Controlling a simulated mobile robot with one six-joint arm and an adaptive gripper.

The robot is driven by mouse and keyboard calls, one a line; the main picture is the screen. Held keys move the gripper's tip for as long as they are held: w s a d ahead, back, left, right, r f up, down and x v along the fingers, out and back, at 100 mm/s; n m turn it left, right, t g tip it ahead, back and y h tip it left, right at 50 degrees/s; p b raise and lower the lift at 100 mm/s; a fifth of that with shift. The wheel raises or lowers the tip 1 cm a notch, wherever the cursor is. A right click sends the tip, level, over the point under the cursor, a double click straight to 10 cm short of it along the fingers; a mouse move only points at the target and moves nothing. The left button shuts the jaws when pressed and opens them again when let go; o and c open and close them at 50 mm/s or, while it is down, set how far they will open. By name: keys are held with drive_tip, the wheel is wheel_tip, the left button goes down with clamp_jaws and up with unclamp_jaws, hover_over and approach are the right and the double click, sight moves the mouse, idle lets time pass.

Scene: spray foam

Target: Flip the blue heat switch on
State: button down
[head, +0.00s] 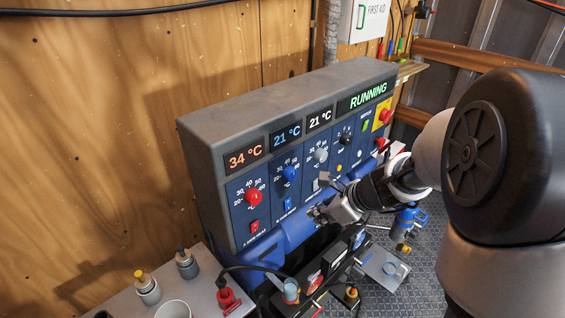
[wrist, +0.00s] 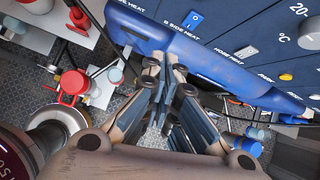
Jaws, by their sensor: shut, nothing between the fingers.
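The blue heat switch (head: 288,203) is a small rocker on the front of the grey control box (head: 207,150), below the blue dial (head: 290,173). In the wrist view the blue switch (wrist: 196,19) shows near the top, above the "SIDE HEAT" label. Its on or off position is too small to tell. My gripper (head: 318,213) is shut and empty, to the lower right of the blue switch in the head view. In the wrist view my gripper (wrist: 165,70) is below the switch, in front of the blue padded bar (wrist: 142,32). It appears apart from the switch.
A red switch (head: 254,226) and a grey switch (head: 318,185) flank the blue one. Displays read 34 °C, 21 °C, 21 °C and RUNNING. A red emergency button (head: 385,115) is at the right end. Bottles and fittings stand on a grey bench (head: 128,300) at lower left.

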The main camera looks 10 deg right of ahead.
sight(288, 204)
drive_tip(key=w+d+m, duration=0.1)
drive_tip(key=w+d+f+m, duration=0.1)
drive_tip(key=shift+d+f+m, duration=0.3)
drive_tip(key=shift+d+m, duration=0.05)
drive_tip(key=shift+m, duration=0.05)
drive_tip(key=w+r+b+x, duration=0.1)
drive_tip(key=x, duration=0.5)
drive_tip(key=w+a+b+x, duration=0.1)
drive_tip(key=b+x, duration=0.1)
drive_tip(key=x, duration=0.4)
drive_tip(key=shift+w+a, duration=0.2)
drive_tip(key=shift+w, duration=0.05)
drive_tip(key=shift+r, duration=0.1)
